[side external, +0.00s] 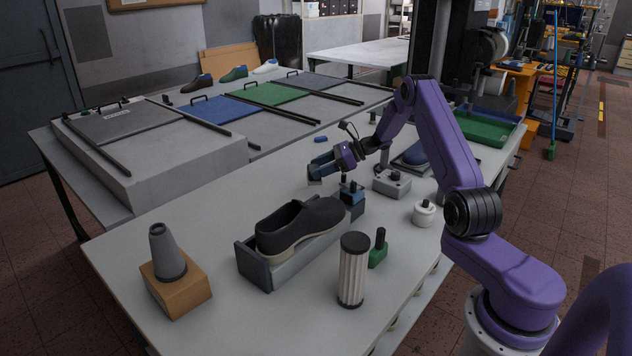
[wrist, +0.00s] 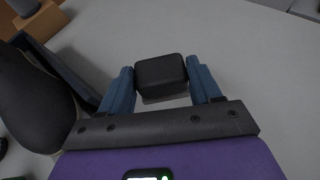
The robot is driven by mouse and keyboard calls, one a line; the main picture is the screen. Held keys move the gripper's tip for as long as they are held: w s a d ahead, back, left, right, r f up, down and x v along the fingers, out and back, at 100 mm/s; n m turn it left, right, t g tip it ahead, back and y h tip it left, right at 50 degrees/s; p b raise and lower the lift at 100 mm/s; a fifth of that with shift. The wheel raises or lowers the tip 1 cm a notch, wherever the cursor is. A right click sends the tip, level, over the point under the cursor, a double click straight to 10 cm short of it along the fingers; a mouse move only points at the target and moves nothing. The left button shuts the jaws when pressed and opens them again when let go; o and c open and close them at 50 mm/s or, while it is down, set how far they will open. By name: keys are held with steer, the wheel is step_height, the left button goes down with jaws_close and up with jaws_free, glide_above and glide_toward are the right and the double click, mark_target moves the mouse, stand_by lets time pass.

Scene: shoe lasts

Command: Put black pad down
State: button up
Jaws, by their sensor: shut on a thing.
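My gripper (side external: 322,166) is low over the open table top behind the black shoe, its blue fingers pointing left in the side view. In the wrist view the two blue fingers are shut on the black pad (wrist: 160,74), a small dark block with rounded edges. A lighter grey strip shows along its near lower edge. In the side view the fingers mostly hide the pad. I cannot tell whether its underside touches the table or hangs just above it.
A black shoe (side external: 300,222) sits in a grey holder (side external: 262,266) in front of my gripper. A blue block (side external: 351,199) and a grey box with knobs (side external: 391,184) stand to the right. A grey cone on a wooden block (side external: 178,290) is front left.

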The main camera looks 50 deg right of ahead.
mark_target(316, 181)
steer(key=shift+w+d+f, duration=0.2)
steer(key=shift+w+f, duration=0.4)
steer(key=shift+f, duration=0.15)
steer(key=shift+w+d+f, duration=0.2)
steer(key=shift+w+f, duration=0.35)
steer(key=shift+f, duration=0.2)
steer(key=shift+w+f, duration=0.1)
steer(key=shift+f, duration=1.45)
steer(key=shift+f, duration=0.1)
steer(key=o, duration=1.2)
steer(key=shift+o, duration=0.2)
steer(key=shift+d+r, duration=0.2)
steer(key=v, duration=1.1)
steer(key=shift+s+d+r, duration=0.15)
steer(key=shift+s, duration=0.2)
